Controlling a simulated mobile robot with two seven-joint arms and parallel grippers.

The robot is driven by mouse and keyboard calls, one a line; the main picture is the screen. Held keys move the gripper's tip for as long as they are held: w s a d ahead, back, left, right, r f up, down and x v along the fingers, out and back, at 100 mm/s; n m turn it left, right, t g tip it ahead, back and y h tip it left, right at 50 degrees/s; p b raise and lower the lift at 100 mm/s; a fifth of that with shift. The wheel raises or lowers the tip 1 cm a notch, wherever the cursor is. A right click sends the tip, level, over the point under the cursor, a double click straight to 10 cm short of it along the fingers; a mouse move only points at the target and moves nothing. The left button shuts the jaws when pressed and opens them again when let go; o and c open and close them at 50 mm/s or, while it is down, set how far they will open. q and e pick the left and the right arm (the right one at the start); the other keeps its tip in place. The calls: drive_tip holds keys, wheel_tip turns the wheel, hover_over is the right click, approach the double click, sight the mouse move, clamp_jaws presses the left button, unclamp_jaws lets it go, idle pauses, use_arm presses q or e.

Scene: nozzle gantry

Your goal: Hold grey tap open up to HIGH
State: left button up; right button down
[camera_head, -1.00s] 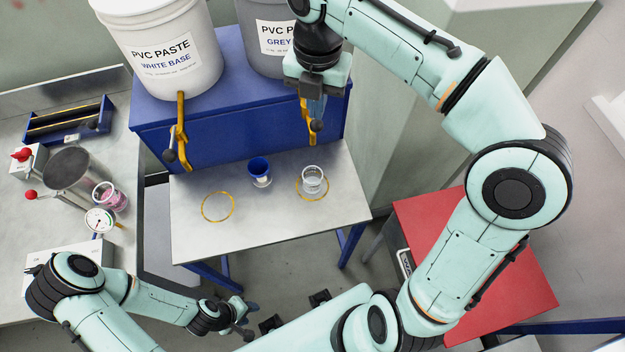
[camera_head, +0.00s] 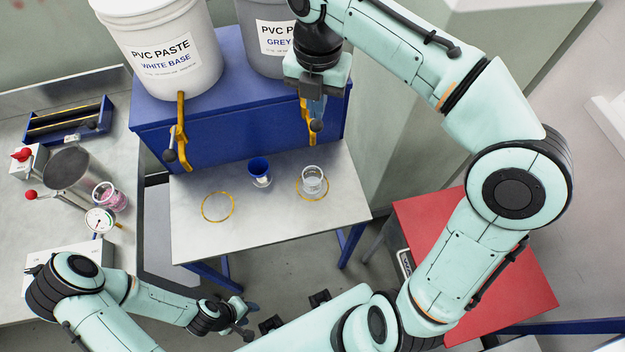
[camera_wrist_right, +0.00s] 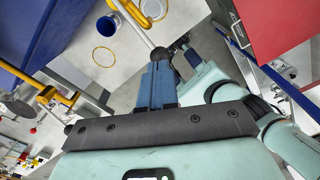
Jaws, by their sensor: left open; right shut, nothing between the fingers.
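The grey tap (camera_head: 304,118) is a yellow fitting on the front of the blue stand, below the grey paste bucket (camera_head: 276,40). Its lever ends in a dark knob (camera_head: 317,125). My right gripper (camera_head: 316,112) is at this lever, fingers together and pointing down. In the right wrist view, the pale lever rod (camera_wrist_right: 133,24) ends at the blue fingertips (camera_wrist_right: 160,58); I cannot tell whether they touch. A clear cup (camera_head: 312,184) stands on a yellow ring below the tap, its contents unclear. My left gripper (camera_head: 245,318) is open and empty, low and away from the table.
A blue cup (camera_head: 259,172) stands left of the clear cup, near an empty yellow ring (camera_head: 218,207). The white base bucket's tap (camera_head: 181,135) is further left.

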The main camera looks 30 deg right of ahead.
use_arm(q)
drive_tip(key=shift+f, duration=0.1)
use_arm(e)
drive_tip(key=shift+f, duration=0.1)
idle(0.5)
drive_tip(key=shift+f+b, duration=1.05)
drive_tip(key=shift+f, duration=0.9)
use_arm(q)
drive_tip(key=shift+s+f, duration=0.45)
drive_tip(key=shift+f, duration=0.2)
drive_tip(key=shift+s+f, duration=0.4)
drive_tip(key=shift+f, duration=0.2)
use_arm(e)
drive_tip(key=shift+r, duration=0.1)
idle(3.0)
wheel_tip(320, 180, up, 4)
drive_tip(key=p, duration=0.2)
drive_tip(key=shift+p, duration=0.35)
drive_tip(key=shift+w, duration=0.1)
use_arm(q)
drive_tip(key=w+r, duration=0.1)
drive_tip(key=r, duration=0.1)
drive_tip(key=w+r, duration=0.1)
drive_tip(key=shift+w+r, duration=0.35)
drive_tip(key=shift+s, duration=0.1)
